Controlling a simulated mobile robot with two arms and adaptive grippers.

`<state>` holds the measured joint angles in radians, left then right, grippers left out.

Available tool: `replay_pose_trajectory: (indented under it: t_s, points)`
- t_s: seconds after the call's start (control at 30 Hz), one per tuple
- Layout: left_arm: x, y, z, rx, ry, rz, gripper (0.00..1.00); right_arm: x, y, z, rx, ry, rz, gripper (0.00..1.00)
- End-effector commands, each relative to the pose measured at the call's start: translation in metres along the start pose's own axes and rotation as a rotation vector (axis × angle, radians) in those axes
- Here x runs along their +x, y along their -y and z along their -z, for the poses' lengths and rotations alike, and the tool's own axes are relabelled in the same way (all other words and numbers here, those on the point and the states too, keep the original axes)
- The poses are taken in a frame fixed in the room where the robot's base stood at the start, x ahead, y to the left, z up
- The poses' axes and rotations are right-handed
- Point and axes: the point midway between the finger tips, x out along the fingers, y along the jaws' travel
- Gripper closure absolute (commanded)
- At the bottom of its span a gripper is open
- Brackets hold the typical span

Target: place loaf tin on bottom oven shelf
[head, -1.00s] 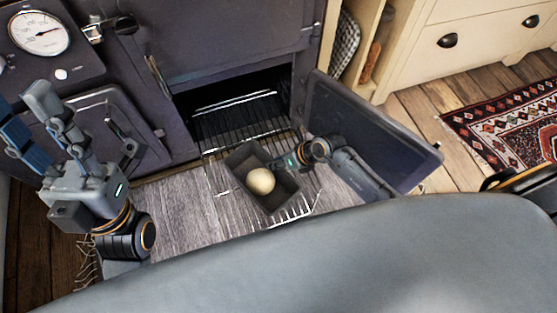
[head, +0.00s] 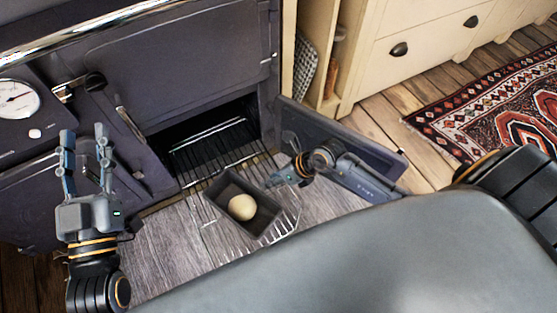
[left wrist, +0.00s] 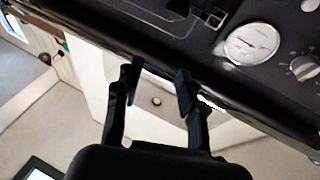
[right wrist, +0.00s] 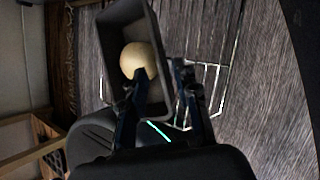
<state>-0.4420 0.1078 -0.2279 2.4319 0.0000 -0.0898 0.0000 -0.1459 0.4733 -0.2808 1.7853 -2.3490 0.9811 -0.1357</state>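The dark rectangular loaf tin (head: 262,222) holds a round pale ball of dough (head: 242,207). It is over the wire oven shelf (head: 205,215), which sticks out of the lower oven opening (head: 205,130). I cannot tell whether it rests on the wires. My right gripper (head: 272,183) is at the tin's right side. In the right wrist view, its fingers (right wrist: 158,72) straddle the wall of the tin (right wrist: 110,50), one inside and one outside, and appear shut on it. My left gripper (head: 84,140) is open and empty, raised at the left before the oven front.
The open oven door (head: 340,140) stands to the right, behind my right arm. Cream cupboards (head: 420,50) and a patterned rug (head: 490,110) lie further right. A round gauge (head: 15,98) is on the oven front at left.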

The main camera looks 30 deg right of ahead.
Motion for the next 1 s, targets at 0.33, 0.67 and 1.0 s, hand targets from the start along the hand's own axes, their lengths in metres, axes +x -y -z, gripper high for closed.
replay_pose_trajectory:
  t_s: [0.33,0.67,1.0]
  points:
    - [-0.007,0.005,-0.038,0.006,0.22,0.012,0.6,-0.025,-0.002,-0.001,0.004,0.005,-0.005,0.69]
    - [-0.008,0.006,-0.041,0.007,0.234,0.012,0.6,-0.076,-0.131,-0.1,0.388,0.41,-0.494,0.69]
    - [-0.008,0.006,-0.04,0.007,0.232,0.012,0.6,-0.224,-0.155,-0.204,1.307,0.807,-1.159,0.69]
